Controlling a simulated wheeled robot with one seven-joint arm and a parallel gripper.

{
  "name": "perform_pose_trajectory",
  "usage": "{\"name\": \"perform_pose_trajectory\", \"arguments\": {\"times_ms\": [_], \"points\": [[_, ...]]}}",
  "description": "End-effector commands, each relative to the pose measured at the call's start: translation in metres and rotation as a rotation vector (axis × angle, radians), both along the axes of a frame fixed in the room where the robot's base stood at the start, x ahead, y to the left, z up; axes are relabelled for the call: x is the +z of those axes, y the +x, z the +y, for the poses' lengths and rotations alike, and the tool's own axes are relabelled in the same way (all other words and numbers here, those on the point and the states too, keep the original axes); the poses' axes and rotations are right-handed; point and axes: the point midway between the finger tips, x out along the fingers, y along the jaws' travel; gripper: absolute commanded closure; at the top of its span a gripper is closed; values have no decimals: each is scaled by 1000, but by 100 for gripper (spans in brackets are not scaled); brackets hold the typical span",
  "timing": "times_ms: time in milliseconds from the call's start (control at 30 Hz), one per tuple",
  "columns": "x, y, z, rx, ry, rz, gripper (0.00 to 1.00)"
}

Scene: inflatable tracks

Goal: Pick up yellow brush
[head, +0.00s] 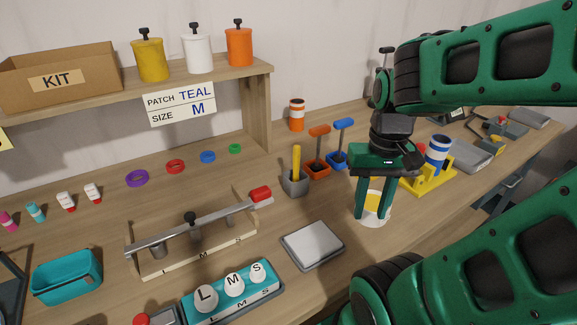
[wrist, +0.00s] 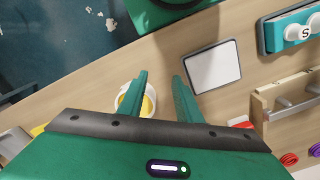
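A yellow upright handle, likely the brush (head: 296,160), stands in a small grey holder (head: 295,184) near the middle of the bench in the head view. Its lower end is hidden inside the holder. My gripper (head: 372,214) is to the right of it, pointing down with its two green fingers apart and nothing held. The fingers appear over a white cup with yellow inside (head: 374,207). In the wrist view my gripper (wrist: 160,80) is also open, and the white cup (wrist: 124,99) shows partly behind the left finger. The yellow handle cannot be made out in the wrist view.
A yellow stand with a blue-striped roll (head: 437,152) is to the right. A flat grey pad (head: 313,245) lies in front. A slider rig (head: 195,235) is left.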

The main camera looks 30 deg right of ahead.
Motion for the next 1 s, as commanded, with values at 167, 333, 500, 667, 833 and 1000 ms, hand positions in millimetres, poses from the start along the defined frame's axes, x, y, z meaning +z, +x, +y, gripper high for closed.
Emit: {"name": "perform_pose_trajectory", "arguments": {"times_ms": [167, 333, 500, 667, 833, 1000], "points": [[0, 0, 0, 0, 0, 0, 69], [8, -8, 0, 35, 1, -16, 63], [28, 28, -3, 286, 4, -18, 63], [56, 87, 0, 716, 9, -25, 63], [83, 151, 11, 1201, 12, -27, 63], [102, 204, 27, 1617, 12, -26, 63]]}}
